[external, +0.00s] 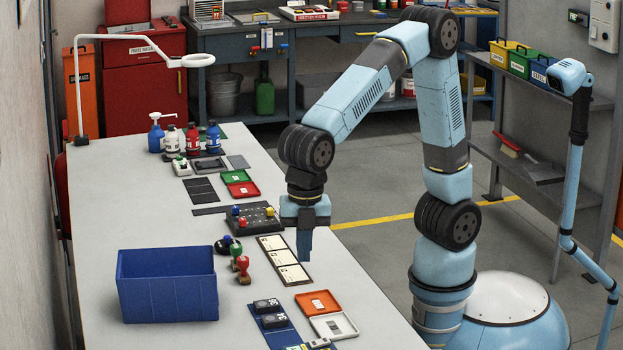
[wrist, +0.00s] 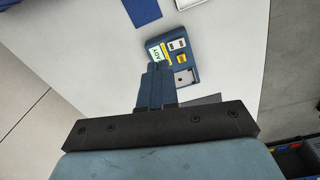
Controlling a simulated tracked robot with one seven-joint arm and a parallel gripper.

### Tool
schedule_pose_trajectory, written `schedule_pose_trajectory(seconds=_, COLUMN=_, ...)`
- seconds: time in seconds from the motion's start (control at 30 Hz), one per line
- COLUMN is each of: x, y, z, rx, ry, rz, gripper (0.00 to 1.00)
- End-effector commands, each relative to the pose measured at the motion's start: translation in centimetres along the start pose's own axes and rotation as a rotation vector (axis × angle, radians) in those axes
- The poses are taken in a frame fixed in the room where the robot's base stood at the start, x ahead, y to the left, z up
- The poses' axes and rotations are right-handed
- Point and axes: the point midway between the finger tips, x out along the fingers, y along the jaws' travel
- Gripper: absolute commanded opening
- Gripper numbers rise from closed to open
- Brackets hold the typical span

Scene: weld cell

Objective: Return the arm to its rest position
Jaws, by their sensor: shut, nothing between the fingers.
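My gripper (external: 304,258) hangs from my arm, pointing down above the right edge of the white table (external: 105,225). It is shut and empty, with its fingers together. My arm is bent, its elbow high and its wrist out over the table. In the external view the fingertips overlap the row of cream cards (external: 285,258); whether they touch is unclear. In the wrist view the shut fingers (wrist: 155,72) show next to a blue box (wrist: 174,50) with a white label and a yellow part.
A blue bin (external: 167,285) stands on the near part of the table. Stamps (external: 240,262), trays (external: 318,303) and a dark button panel (external: 250,217) lie around my gripper. A lamp (external: 198,60) and several bottles (external: 190,138) stand farther back. A shelf (external: 540,165) stands right of my arm.

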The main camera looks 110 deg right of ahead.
Motion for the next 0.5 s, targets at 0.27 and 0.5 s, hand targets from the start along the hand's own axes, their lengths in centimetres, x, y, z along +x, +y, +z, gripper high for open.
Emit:
schedule_pose_trajectory(seconds=0.27, x=-4.1, y=-2.1, z=7.3, rx=0.286, ry=0.035, rz=0.099, gripper=0.00)
schedule_pose_trajectory(seconds=0.5, x=-6.5, y=-4.8, z=13.1, rx=0.533, ry=0.085, rz=0.171, gripper=0.00)
